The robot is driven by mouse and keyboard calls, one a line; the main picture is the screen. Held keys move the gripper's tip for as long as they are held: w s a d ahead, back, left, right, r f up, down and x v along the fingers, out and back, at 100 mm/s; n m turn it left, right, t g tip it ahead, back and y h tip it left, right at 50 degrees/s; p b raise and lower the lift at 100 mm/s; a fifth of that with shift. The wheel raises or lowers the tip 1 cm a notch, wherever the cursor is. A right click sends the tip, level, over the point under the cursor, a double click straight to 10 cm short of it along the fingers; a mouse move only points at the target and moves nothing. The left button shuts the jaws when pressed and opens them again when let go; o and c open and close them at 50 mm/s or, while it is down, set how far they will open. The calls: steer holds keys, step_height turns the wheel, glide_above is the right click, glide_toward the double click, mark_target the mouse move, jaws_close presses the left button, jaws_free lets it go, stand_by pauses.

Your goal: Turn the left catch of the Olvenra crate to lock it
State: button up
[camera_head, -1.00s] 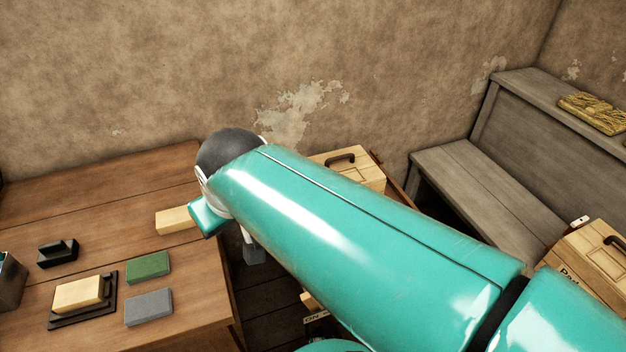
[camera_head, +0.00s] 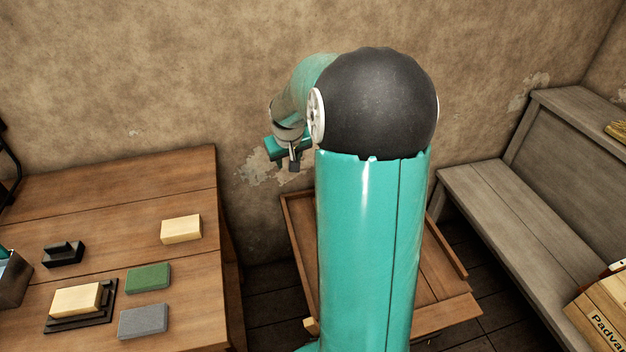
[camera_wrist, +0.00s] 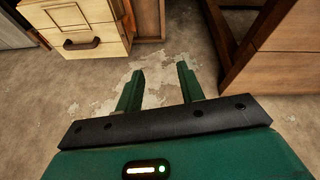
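My gripper (camera_head: 286,160) is raised in front of the back wall in the head view, left of my dark elbow joint. In the wrist view my gripper (camera_wrist: 160,88) shows two green fingers apart, with nothing between them. A pale wooden crate (camera_wrist: 100,38) with a brown handle is at the upper left of the wrist view, apart from the fingers. No name on it is readable, and I cannot make out its catches. In the head view my arm covers most of the middle, and no Olvenra name shows.
A wooden table (camera_head: 120,200) on the left holds a yellow block (camera_head: 181,229), a green block (camera_head: 148,277) and a grey block (camera_head: 143,321). A low wooden tray (camera_head: 297,238) stands behind my arm.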

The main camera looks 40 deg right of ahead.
steer(key=d+f+m, duration=0.2)
steer(key=d+f, duration=1)
steer(key=d, duration=0.2)
steer(key=x, duration=1.3)
steer(key=shift+s+f, duration=0.1)
steer(key=shift+s, duration=0.05)
jaws_close()
